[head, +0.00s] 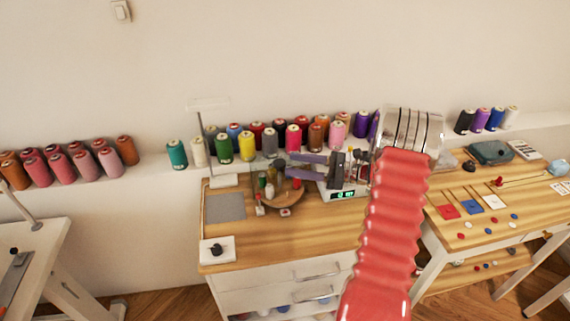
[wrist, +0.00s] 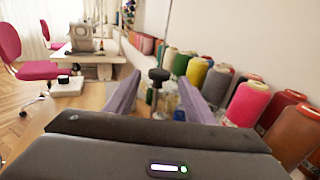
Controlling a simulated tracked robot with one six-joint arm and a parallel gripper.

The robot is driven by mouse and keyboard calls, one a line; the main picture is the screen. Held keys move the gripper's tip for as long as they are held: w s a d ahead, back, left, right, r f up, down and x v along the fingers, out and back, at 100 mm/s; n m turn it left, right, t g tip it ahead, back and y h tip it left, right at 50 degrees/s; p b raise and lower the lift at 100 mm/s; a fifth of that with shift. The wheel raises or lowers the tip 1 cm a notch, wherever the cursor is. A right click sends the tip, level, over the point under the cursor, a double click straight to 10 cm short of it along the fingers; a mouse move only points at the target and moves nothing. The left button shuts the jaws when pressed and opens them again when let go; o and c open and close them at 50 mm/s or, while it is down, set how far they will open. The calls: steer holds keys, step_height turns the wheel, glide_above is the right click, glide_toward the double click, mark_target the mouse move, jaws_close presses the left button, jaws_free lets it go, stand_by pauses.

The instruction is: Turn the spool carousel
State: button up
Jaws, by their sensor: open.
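The spool carousel (head: 291,201) is a round wooden disc with small thread spools (head: 262,183) on it, standing on the wooden cabinet top in the head view. My gripper (head: 288,163) is open, its two purple fingers pointing left, close to the carousel and at its upper right side. In the wrist view, a black knob on a stem (wrist: 159,75) shows in the gap between the open fingers (wrist: 159,84), with small spools partly visible below it. I cannot tell whether a finger touches anything. Part of the carousel is hidden behind the fingers in the wrist view.
Large thread spools (head: 247,148) line the wall ledge behind the carousel. A scale with a green display (head: 344,194) stands to its right. A grey mat (head: 225,206) and a white block with a black knob (head: 217,250) lie to its left. The cabinet's front strip is clear.

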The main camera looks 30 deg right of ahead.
steer(key=v, duration=0.7)
steer(key=shift+s+d, duration=0.2)
steer(key=shift+d, duration=0.05)
steer(key=shift+c, duration=0.2)
